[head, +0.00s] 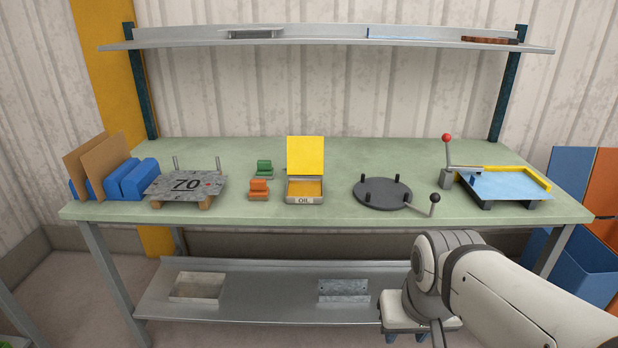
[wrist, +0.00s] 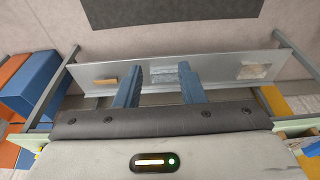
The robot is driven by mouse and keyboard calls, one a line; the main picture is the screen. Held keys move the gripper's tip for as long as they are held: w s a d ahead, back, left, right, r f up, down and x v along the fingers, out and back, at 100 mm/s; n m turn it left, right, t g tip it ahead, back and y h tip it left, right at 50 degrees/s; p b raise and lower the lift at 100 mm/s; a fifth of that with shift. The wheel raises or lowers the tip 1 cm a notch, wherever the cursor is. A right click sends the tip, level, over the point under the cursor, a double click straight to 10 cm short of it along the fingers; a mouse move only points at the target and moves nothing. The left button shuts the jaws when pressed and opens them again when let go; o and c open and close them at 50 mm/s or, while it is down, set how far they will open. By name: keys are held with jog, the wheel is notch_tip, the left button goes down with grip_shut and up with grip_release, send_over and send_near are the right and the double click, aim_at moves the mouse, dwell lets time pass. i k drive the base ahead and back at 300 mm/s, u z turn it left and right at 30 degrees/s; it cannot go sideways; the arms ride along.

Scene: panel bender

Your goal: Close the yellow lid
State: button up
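The yellow lid (head: 305,155) stands raised, close to upright, at the back of a small box (head: 304,200) marked OIL. The box sits near the middle of the green bench top, and its orange-yellow inside shows. My gripper (head: 405,336) is low at the bottom right of the head view, in front of the bench and well apart from the lid. In the wrist view my gripper (wrist: 160,72) has two blue fingers spread apart with nothing between them. The lid is not visible in the wrist view.
Orange and green blocks (head: 259,190) stand just left of the box. A dark round plate with pegs and a lever (head: 383,192) is to its right. A blue plate fixture with a red-knobbed lever (head: 510,184) is farther right. An upper shelf (head: 330,38) spans the back.

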aim_at(305, 153)
jog(key=z, duration=0.35)
jog(key=i, duration=1.2)
jog(key=z, duration=0.1)
